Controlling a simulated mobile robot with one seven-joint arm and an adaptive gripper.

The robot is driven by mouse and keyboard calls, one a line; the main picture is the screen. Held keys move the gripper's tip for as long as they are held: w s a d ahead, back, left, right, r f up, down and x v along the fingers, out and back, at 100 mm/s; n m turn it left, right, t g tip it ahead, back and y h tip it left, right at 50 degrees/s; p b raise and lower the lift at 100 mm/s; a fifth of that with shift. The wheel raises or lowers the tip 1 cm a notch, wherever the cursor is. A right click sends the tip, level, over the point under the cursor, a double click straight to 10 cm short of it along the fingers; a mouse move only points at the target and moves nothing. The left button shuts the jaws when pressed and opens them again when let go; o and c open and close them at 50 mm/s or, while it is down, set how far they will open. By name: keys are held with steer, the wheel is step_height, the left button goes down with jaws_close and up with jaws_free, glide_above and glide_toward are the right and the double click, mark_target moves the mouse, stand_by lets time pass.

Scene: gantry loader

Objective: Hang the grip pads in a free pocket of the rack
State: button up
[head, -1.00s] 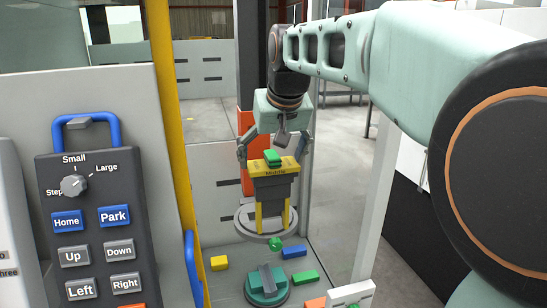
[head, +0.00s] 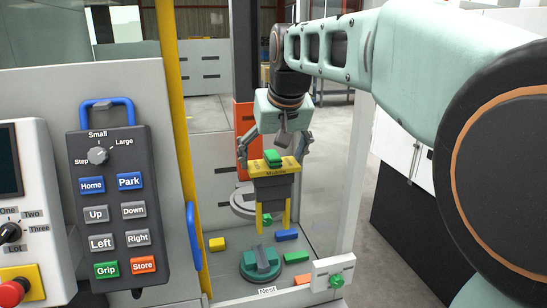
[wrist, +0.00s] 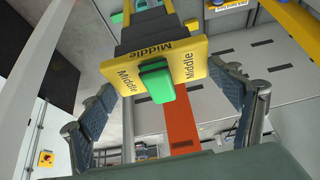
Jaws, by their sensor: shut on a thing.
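My gripper (head: 273,162) is shut on the grip pads (head: 275,193), an upright piece with a yellow top marked "Middle", a green tab, a dark grey body and two yellow legs. The fingers flank its yellow top, and it hangs above the deck inside the loader. In the wrist view, the grip pads (wrist: 190,66) point away from the camera between the fingers of my gripper (wrist: 160,80). Their lower end is partly cut off there. I cannot make out the rack or a free pocket in these views.
A teal round base (head: 261,264) stands on the deck behind a "Nest" label (head: 267,290). Yellow (head: 217,244), blue (head: 287,235) and green (head: 296,257) blocks lie nearby. A grey ring (head: 240,205) is behind. A button pendant (head: 118,215) and yellow post (head: 182,150) stand left.

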steer(key=shift+s+d+r, duration=0.1)
steer(key=shift+s, duration=0.2)
step_height(320, 180, up, 19)
stand_by(2.1)
steer(key=shift+f, duration=0.25)
